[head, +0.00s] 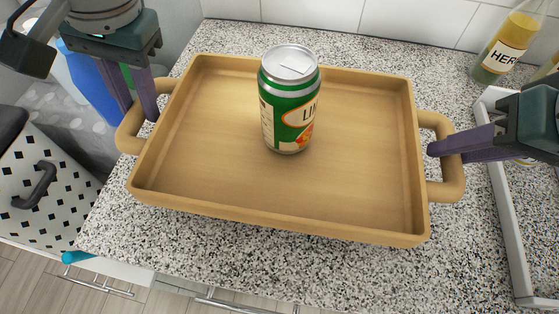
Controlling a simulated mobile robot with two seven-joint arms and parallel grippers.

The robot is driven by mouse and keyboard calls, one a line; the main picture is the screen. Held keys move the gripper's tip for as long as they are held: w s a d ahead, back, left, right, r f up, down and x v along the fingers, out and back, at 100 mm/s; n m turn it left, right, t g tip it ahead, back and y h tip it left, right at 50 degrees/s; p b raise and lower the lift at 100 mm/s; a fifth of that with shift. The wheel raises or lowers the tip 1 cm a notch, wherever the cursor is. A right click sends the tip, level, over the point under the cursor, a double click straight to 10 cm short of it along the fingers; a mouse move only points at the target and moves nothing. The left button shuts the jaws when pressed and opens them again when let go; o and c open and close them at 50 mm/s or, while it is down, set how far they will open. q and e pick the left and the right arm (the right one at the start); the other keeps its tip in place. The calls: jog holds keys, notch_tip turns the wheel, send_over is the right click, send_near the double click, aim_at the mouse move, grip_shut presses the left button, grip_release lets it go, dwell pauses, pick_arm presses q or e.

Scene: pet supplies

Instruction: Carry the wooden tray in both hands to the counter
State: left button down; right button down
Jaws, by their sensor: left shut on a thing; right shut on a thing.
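The wooden tray (225,196) is over the speckled counter (215,262) and looks close to level. I cannot tell whether its underside touches the counter. A green and white can (288,112) stands upright in the tray, a little above its middle. My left gripper (150,112) is shut on the tray's left handle. My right gripper (440,152) is shut on the tray's right handle, with its fingers coming in from the right.
A bottle with a "HER" label (507,45) stands at the back right. A grey-framed basin or box (507,205) lies right of the tray. A white bin with black diamonds (40,200) stands at the left. White wall tiles (400,20) close off the back.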

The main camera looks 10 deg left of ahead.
pick_arm(q)
jog(key=shift+r, duration=0.1)
pick_arm(e)
jog(key=shift+r, duration=0.1)
dwell(0.3)
